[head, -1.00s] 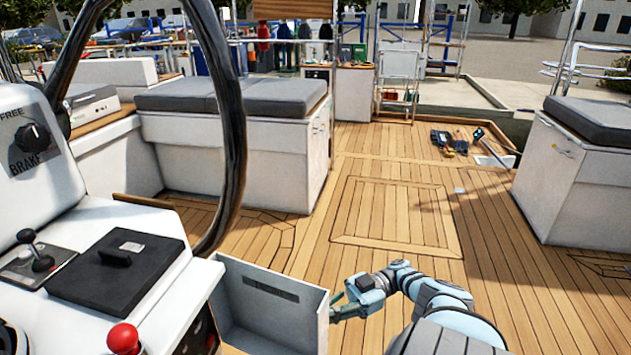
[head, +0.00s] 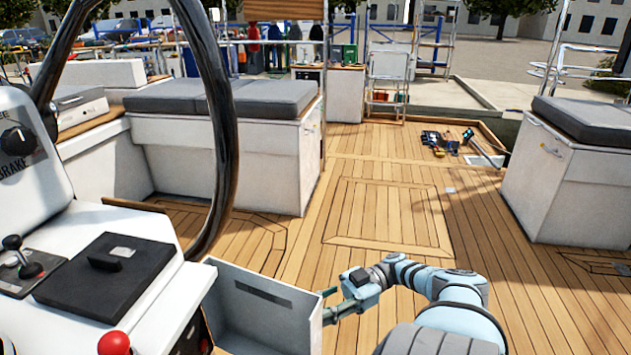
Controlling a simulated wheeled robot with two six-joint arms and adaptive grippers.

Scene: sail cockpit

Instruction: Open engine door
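The engine door appears to be the white panel (head: 285,318) swung out from the side of the console at the bottom of the head view. It stands open, with a dark slot near its top. My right gripper (head: 328,306) is at the door's outer right edge. Its fingers look spread apart, with their tips close to the edge. I cannot tell whether they touch the panel. The lower part of the door is cut off by the frame. My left gripper is not in view.
Cushioned benches (head: 255,165) flank the cockpit. The teak floor (head: 385,215) is clear; tools (head: 440,142) lie farther back.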

